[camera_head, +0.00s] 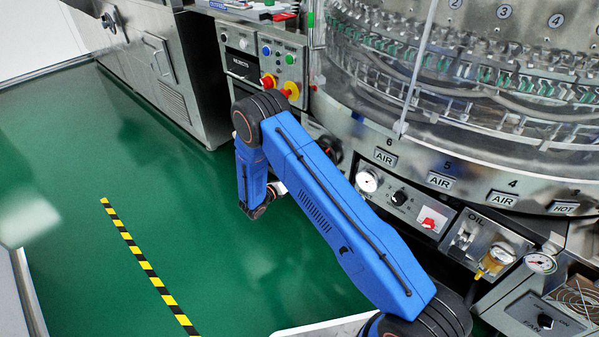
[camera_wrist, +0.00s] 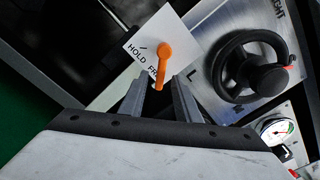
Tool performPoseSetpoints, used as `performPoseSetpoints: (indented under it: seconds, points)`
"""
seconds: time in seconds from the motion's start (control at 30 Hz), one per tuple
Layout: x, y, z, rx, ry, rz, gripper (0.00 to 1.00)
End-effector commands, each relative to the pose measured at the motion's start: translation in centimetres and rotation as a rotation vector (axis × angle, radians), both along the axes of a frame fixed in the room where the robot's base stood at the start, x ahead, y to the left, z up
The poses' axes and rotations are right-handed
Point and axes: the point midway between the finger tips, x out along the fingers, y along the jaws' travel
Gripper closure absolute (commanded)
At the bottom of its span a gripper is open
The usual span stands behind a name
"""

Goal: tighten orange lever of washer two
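The orange lever (camera_wrist: 165,62) shows in the wrist view on a white label plate (camera_wrist: 150,45) with the words HOLD and FREE partly readable. Its round end is at the top and its arm runs down toward my gripper (camera_wrist: 160,88). My gripper's two grey fingers stand apart, one on each side below the lever's lower end. Whether they touch the lever I cannot tell. In the head view my blue arm reaches to the machine's lower left, and the gripper and lever are hidden there.
A black handwheel (camera_wrist: 254,68) is right of the lever, with a pressure gauge (camera_wrist: 277,130) below it. In the head view, a control panel with red and yellow knobs (camera_head: 268,81) stands above my arm. Green floor (camera_head: 80,150) with a striped line (camera_head: 145,265) is clear at left.

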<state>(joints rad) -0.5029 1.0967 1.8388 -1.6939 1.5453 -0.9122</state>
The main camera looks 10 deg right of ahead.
Motion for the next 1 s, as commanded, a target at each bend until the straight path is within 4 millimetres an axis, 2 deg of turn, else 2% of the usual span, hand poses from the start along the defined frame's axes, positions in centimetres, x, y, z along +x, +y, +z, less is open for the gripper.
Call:
performPoseSetpoints:
  seconds: [0.2,0.5,0.63,1.0]
  points:
    - [0.84,-1.17,-0.02,0.001,0.000,-0.001,0.70]
    - [0.93,-1.29,-0.01,0.000,0.000,0.000,0.70]
    - [0.92,-1.28,-0.01,0.000,0.000,0.000,1.00]
    - [1.00,-1.20,-0.08,0.017,-0.023,0.000,1.00]
